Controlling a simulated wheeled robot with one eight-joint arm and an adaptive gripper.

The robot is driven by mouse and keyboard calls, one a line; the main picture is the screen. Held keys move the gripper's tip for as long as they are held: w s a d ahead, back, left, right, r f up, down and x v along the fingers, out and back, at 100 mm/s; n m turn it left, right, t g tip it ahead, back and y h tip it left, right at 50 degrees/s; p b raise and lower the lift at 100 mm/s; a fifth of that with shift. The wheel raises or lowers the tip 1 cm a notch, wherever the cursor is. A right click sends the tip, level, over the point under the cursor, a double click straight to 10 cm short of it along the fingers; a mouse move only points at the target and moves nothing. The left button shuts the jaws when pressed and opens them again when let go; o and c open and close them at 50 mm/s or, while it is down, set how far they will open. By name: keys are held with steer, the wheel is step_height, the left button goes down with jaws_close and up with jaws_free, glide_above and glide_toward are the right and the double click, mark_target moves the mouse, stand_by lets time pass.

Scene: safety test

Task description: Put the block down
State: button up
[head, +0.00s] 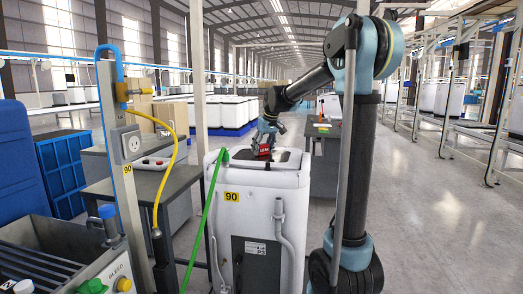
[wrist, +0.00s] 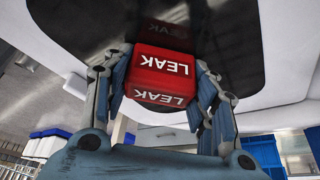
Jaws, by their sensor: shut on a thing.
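The block is red with the white word LEAK on its faces. In the head view the block (head: 262,149) is at the top of a white machine (head: 262,190), by a dark recess. In the wrist view the block (wrist: 163,76) sits between the two fingers of my gripper (wrist: 160,92), which is shut on it. The fingers clasp its left and right sides. In the head view my gripper (head: 264,138) is above the machine top. I cannot tell whether the block touches the surface under it.
A grey table (head: 180,185) stands left of the machine. A green hose (head: 205,215) runs down the machine's left side. A post with a yellow hose (head: 170,175) and a metal bin (head: 50,235) are at the near left. The floor (head: 430,210) at right is clear.

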steer(key=o, duration=1.1)
steer(key=shift+c, duration=0.2)
steer(key=v, duration=1.2)
steer(key=shift+s, duration=0.1)
